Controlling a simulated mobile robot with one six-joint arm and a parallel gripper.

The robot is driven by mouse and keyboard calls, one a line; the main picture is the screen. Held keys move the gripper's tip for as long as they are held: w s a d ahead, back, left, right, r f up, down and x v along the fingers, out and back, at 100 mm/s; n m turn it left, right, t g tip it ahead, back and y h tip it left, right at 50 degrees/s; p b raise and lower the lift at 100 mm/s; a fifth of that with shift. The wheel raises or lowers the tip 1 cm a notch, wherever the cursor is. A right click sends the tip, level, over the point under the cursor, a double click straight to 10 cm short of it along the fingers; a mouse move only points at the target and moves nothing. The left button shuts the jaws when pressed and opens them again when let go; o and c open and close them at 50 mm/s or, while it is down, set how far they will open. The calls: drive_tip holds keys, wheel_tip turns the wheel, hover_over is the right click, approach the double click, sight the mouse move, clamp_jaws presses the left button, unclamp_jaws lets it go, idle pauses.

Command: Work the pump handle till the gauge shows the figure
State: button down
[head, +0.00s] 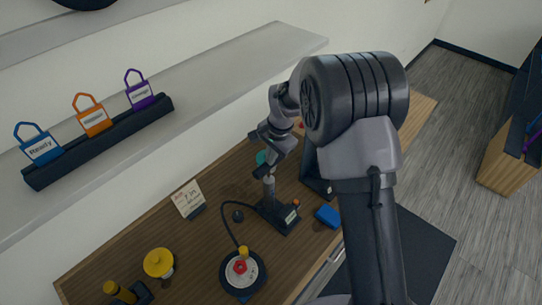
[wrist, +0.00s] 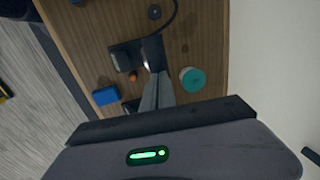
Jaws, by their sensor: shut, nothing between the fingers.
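The pump has a dark base (head: 280,218) with a small label, on the wooden bench. A grey upright part (head: 269,188) stands over it, right under my gripper (head: 267,172). In the wrist view my shut grey fingers (wrist: 156,88) point at the dark pump (wrist: 126,56), overlapping its dark upper part; I cannot tell whether they touch it. Nothing shows between them. A black hose runs from near the pump to a round gauge (head: 236,281) with a pale face and red centre. Its reading is too small to make out. A note card (head: 187,198) has writing I cannot read.
A blue block (head: 328,216) lies right of the pump. A teal round thing (wrist: 193,80) stands close beside my fingers. Yellow-topped items (head: 158,262) stand at the bench's left. A white shelf (head: 230,70) with coloured tags overhangs behind.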

sight(272, 166)
wheel_tip(272, 166, down, 6)
drive_tip(key=b, duration=0.4)
drive_tip(key=shift+f, duration=0.2)
drive_tip(key=shift+s+d+r, duration=0.1)
drive_tip(key=shift+s+r, duration=0.1)
drive_tip(key=shift+s, duration=0.1)
drive_tip(key=shift+w, duration=0.1)
wheel_tip(272, 166, up, 14)
drive_tip(key=s+d+p, duration=0.1)
drive_tip(key=p, duration=0.2)
drive_tip(key=shift+s+d, duration=0.35)
drive_tip(key=shift+d, duration=0.05)
idle(0.4)
